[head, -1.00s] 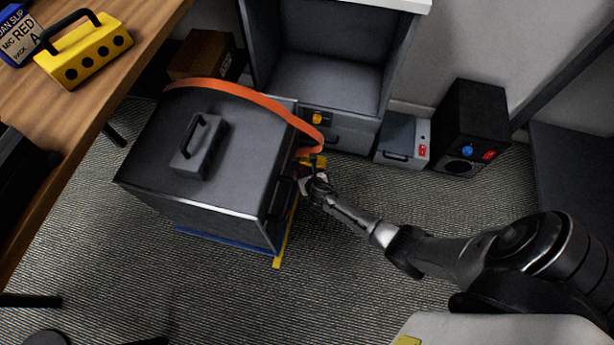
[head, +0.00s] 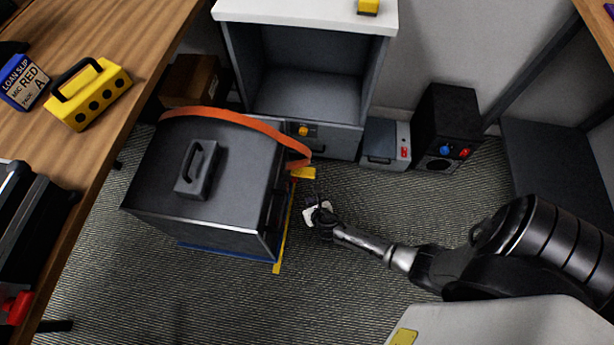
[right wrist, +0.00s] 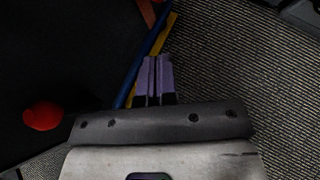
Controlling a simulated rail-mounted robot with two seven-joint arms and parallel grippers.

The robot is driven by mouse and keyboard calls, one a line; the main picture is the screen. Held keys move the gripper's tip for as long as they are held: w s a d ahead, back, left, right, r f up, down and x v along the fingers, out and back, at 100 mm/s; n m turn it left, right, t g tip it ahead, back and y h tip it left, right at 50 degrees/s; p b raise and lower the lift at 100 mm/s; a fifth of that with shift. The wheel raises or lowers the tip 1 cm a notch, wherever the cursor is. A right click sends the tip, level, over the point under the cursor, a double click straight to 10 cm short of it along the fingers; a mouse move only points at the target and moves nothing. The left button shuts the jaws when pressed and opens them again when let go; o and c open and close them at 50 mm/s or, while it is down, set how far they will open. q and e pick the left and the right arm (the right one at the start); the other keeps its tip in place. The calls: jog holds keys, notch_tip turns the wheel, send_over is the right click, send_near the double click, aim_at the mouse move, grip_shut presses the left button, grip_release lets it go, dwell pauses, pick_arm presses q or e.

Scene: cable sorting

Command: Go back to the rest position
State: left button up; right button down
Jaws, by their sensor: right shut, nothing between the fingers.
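My right gripper (head: 310,205) is over the carpet just right of the large dark case, apart from it in the head view. In the right wrist view its two purple-grey fingers (right wrist: 157,78) are pressed together with nothing between them. The dark case (head: 225,168) has a lid with a grey handle (head: 198,170) and an orange strap (head: 240,121) across its far edge. It stands by blue and yellow floor strips. My left gripper does not show in either view.
A wooden bench (head: 110,110) on the left bears a yellow block with holes (head: 92,98) and a blue labelled box (head: 22,83). An open grey cabinet (head: 305,85) and a black speaker-like box (head: 447,125) stand at the back. The front carpet is clear.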

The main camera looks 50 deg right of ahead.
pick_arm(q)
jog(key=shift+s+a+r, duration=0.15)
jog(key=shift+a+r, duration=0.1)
pick_arm(e)
jog(key=shift+s+a+r, duration=0.25)
jog(key=shift+s, duration=0.25)
jog(key=shift+w, duration=0.1)
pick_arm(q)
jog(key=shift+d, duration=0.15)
